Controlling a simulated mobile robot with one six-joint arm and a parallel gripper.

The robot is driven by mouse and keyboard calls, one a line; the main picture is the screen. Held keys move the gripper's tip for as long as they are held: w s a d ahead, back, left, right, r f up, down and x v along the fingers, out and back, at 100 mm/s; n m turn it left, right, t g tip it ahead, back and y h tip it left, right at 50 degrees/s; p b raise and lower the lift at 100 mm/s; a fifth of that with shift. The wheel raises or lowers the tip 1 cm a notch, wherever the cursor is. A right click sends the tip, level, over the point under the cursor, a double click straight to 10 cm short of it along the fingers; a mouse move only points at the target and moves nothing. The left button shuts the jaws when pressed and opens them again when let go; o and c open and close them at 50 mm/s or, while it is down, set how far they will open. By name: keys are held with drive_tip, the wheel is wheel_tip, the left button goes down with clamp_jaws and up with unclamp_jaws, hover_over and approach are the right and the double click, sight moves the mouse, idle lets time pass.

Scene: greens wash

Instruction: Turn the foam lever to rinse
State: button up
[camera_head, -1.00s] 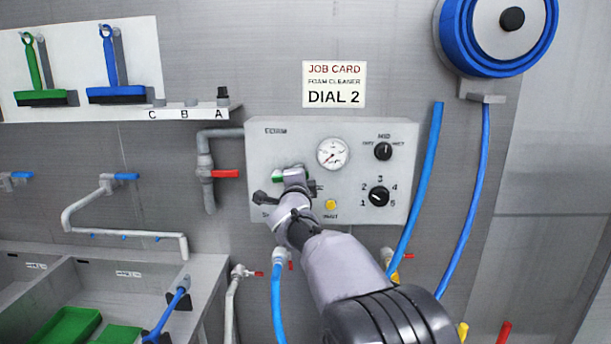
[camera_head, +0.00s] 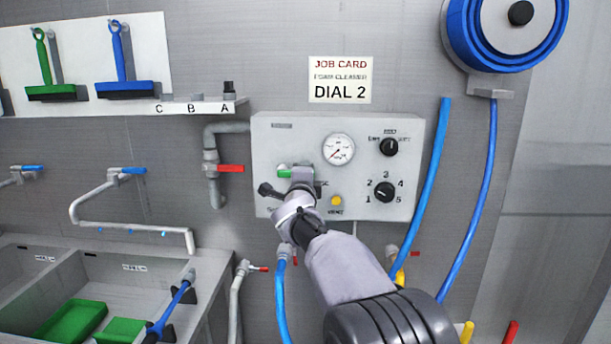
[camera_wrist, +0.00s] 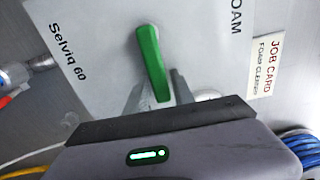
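The green foam lever (camera_wrist: 152,62) is on the grey panel (camera_head: 262,150) and lies roughly level across it. In the head view only part of the lever (camera_head: 284,173) shows, just left of my fingers. My gripper (camera_head: 302,178) is at the lever's right end, in front of the panel. In the wrist view my gripper's (camera_wrist: 160,88) two fingers stand apart on either side of the lever's free end. A narrow gap shows at the right finger; contact at the left finger is unclear. The label FOAM (camera_wrist: 236,18) is partly cut off; another label by my gripper is mostly hidden.
The panel also has a gauge (camera_head: 338,149), a numbered dial (camera_head: 384,192), a smaller knob (camera_head: 389,147) and a yellow button (camera_head: 336,201). A red-handled valve (camera_head: 230,168) is on its left. Blue hoses (camera_head: 432,190) hang to the right; a sink (camera_head: 215,270) is lower left.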

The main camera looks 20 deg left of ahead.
drive_tip(key=shift+o, duration=0.6)
drive_tip(key=shift+s, duration=0.2)
drive_tip(key=b+v, duration=0.2)
drive_tip(key=v, duration=1.5)
